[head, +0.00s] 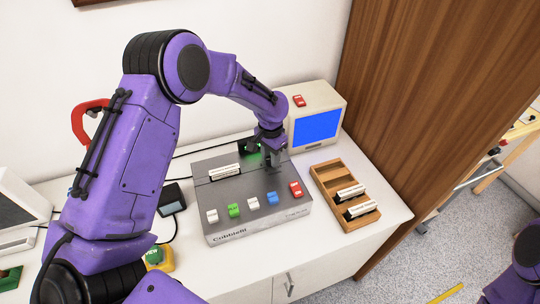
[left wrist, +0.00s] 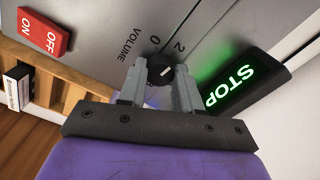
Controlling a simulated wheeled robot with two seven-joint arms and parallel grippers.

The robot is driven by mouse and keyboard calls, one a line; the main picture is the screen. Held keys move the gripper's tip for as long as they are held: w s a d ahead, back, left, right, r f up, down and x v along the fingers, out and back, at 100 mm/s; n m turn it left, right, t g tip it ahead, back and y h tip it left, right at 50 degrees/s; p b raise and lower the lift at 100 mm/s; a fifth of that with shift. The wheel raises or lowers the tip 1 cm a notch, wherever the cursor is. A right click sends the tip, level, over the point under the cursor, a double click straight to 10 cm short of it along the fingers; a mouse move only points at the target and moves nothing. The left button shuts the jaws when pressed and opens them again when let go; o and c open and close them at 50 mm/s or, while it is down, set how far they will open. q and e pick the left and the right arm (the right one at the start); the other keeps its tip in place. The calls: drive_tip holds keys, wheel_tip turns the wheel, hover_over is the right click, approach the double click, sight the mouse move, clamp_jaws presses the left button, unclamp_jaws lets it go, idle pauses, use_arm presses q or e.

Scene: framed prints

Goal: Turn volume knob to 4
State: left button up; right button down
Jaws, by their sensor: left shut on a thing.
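The grey console (head: 265,210) stands on the white counter, with a row of coloured buttons along its front. Its black volume knob (left wrist: 159,68) shows in the left wrist view, beside the printed word VOLUME and the numbers 0 and 2. My left gripper (left wrist: 160,78) is shut on the knob, one finger on each side. It comes down on the back right of the console in the head view (head: 272,160), where it hides the knob. The knob's exact setting and the 4 mark cannot be made out. Part of my right arm (head: 525,255) shows at the lower right; its gripper is out of view.
A green-lit STOP display (left wrist: 240,85) is close to the gripper. A red ON/OFF switch (left wrist: 43,31) is on the console. A small computer with a blue screen (head: 316,127) stands behind. A wooden cartridge rack (head: 325,172) is at the right, next to a wooden panel (head: 400,110).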

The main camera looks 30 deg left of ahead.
use_arm(q)
drive_tip(key=shift+r+m+p, duration=0.1)
drive_tip(key=shift+m+p, duration=0.65)
drive_tip(key=shift+m, duration=0.25)
drive_tip(key=m+p, duration=0.1)
drive_tip(key=m, duration=0.1)
drive_tip(key=shift+m, duration=0.3)
drive_tip(key=m+p, duration=0.1)
drive_tip(key=m, duration=0.2)
drive_tip(key=shift+w+m, duration=0.1)
drive_tip(key=shift+m, duration=1.3)
drive_tip(key=o, duration=1)
drive_tip(key=shift+o, duration=0.2)
